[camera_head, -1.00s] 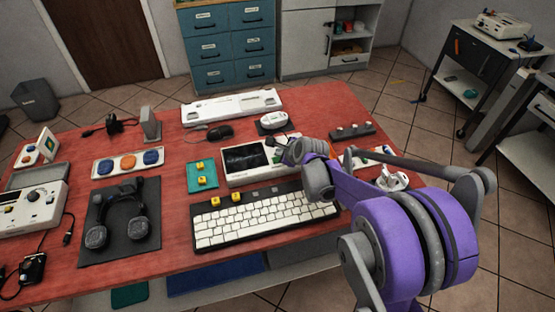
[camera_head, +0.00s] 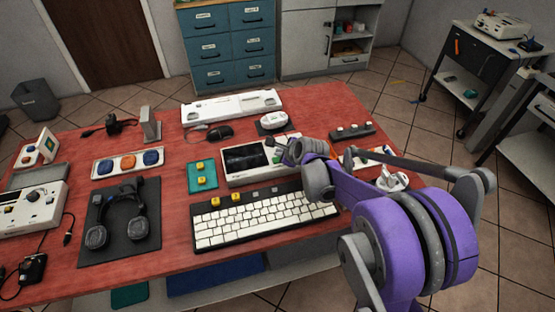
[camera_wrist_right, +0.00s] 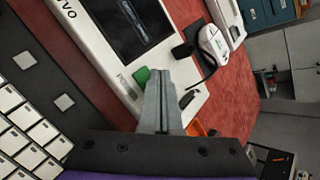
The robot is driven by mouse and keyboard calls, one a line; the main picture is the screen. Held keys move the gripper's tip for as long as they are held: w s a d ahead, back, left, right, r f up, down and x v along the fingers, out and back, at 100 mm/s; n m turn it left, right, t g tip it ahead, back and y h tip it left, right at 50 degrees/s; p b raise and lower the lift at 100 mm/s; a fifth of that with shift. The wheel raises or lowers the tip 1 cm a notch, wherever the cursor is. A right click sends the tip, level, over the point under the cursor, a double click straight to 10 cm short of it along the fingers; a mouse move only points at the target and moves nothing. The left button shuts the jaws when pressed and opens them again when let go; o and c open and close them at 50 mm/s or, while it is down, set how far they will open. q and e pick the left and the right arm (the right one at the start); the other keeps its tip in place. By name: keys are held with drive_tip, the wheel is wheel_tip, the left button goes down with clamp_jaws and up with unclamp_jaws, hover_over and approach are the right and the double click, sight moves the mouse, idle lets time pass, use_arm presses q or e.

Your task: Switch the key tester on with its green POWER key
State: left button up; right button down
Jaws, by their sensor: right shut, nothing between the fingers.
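The key tester (camera_head: 236,165) is a white device with a dark screen, standing behind the keyboard on the red table. In the right wrist view the key tester (camera_wrist_right: 92,38) shows its screen and, near its edge, a green key (camera_wrist_right: 141,76), which is the POWER key. My right gripper (camera_wrist_right: 160,74) is shut and empty, its fingertips right beside the green key and partly over it. I cannot tell whether they touch it. In the head view my right gripper (camera_head: 289,153) is at the right end of the tester, and the green key is hidden there. My left gripper is not in view.
A keyboard (camera_head: 262,219) with white keys lies in front of the tester. A white mouse-like device (camera_head: 272,120) and a dark key strip (camera_head: 352,132) stand behind and to the right.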

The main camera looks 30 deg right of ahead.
drive_tip(key=shift+f, duration=0.1)
idle(0.4)
drive_tip(key=shift+f+b, duration=0.4)
drive_tip(key=shift+b, duration=0.05)
drive_tip(key=shift+f+b, duration=0.35)
drive_tip(key=shift+f, duration=0.1)
idle(0.4)
drive_tip(key=shift+r, duration=0.1)
drive_tip(key=shift+r+p, duration=0.6)
drive_tip(key=shift+r, duration=0.25)
drive_tip(key=shift+r, duration=0.1)
wheel_tip(320, 180, up, 6)
drive_tip(key=p, duration=0.3)
drive_tip(key=shift+p, duration=0.3)
drive_tip(key=shift+s, duration=0.1)
